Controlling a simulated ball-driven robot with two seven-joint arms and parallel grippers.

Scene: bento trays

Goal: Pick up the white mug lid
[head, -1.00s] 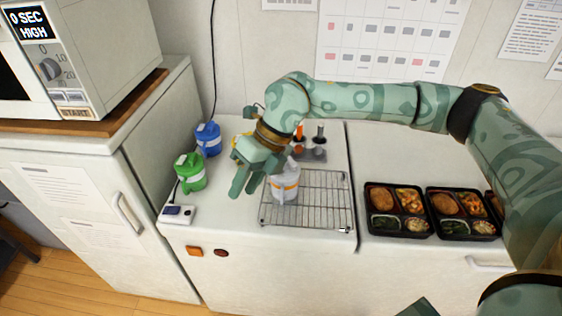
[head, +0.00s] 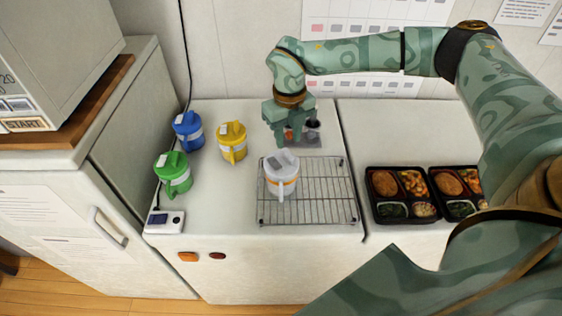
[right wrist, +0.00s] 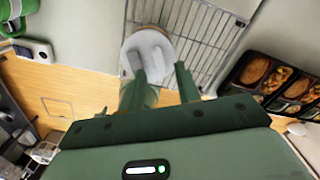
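The white mug (head: 281,188) stands upright on a wire rack (head: 325,205), with an orange band around it. Its white lid (head: 281,161) sits on top and also shows in the right wrist view (right wrist: 146,46). My right gripper (head: 288,138) points downward just behind the mug in the head view, apparently above it. Contact with the lid cannot be told. My left gripper is out of view.
Blue (head: 188,131), yellow (head: 232,141) and green (head: 172,174) mugs stand left of the rack. A small device (head: 164,221) lies at the counter's front left. A grey holder (head: 306,140) is behind the rack. Black bento trays (head: 403,219) stand to the right.

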